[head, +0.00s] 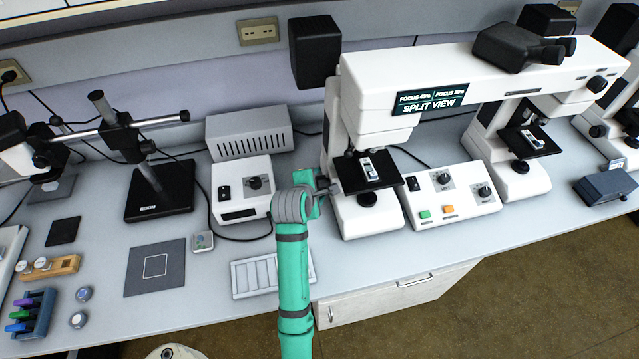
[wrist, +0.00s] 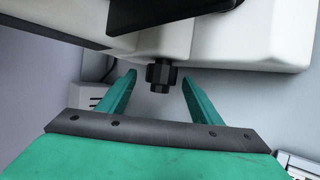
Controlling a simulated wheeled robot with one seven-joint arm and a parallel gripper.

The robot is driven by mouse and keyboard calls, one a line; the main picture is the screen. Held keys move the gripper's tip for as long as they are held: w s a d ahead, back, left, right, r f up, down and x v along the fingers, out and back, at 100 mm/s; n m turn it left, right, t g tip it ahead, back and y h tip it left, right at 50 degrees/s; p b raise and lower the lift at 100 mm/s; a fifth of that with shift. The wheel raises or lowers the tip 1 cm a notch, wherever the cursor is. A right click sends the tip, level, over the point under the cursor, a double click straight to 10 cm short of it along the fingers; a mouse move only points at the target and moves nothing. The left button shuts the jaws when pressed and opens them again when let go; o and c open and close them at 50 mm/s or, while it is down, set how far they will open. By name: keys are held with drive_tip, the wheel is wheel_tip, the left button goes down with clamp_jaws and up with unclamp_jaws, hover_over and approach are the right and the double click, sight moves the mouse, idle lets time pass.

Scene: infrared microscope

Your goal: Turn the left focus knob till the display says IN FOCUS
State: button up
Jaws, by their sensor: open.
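The white microscope (head: 375,85) stands at the middle of the bench, joined to a second stand on its right. Its display (head: 431,99) reads FOCUS 48%, FOCUS 26% (small digits, hard to read) and SPLIT VIEW. The left focus knob (wrist: 161,75) is black and ribbed on the microscope's white side in the wrist view. My gripper (wrist: 158,84) is open, with one green finger on each side of the knob and a gap to both. In the head view my arm hides the knob, and my gripper (head: 325,185) is at the microscope's left side.
A control box (head: 447,197) with knobs and buttons stands between the two stands. A white power box (head: 241,187) is left of my gripper. A pale slide tray (head: 255,275) lies near the front edge. The second stand (head: 511,150) is at right.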

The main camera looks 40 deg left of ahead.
drive_tip(key=shift+w+a+f, duration=0.2)
drive_tip(key=shift+w+f, duration=0.1)
drive_tip(key=shift+w+d+f, duration=0.3)
drive_tip(key=shift+w, duration=0.1)
